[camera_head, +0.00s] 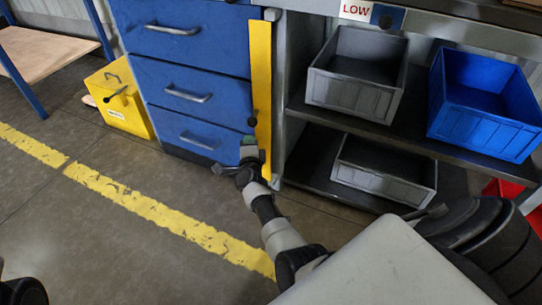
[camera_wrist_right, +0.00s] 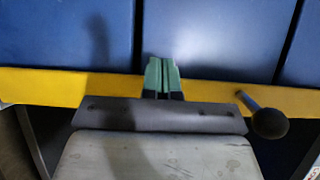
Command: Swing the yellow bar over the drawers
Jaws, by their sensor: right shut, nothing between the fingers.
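The yellow bar (camera_head: 261,85) stands upright along the right edge of the blue drawers (camera_head: 192,75). A dark round knob (camera_head: 252,121) sticks out from its lower half. In the right wrist view the bar (camera_wrist_right: 45,87) runs across below the blue drawer fronts (camera_wrist_right: 205,38), with its black knob (camera_wrist_right: 268,122) to the right of the fingers. My right gripper (camera_head: 248,148) is low by the bar, below the knob. Its green fingers (camera_wrist_right: 161,76) are shut and empty, overlapping the bar in that view. I cannot tell whether they touch it. My left gripper is not in view.
Grey bins (camera_head: 357,72) and a blue bin (camera_head: 487,100) sit on shelves to the right. A yellow box (camera_head: 121,97) stands on the floor left of the drawers. The floor with its yellow line (camera_head: 140,203) is clear in front.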

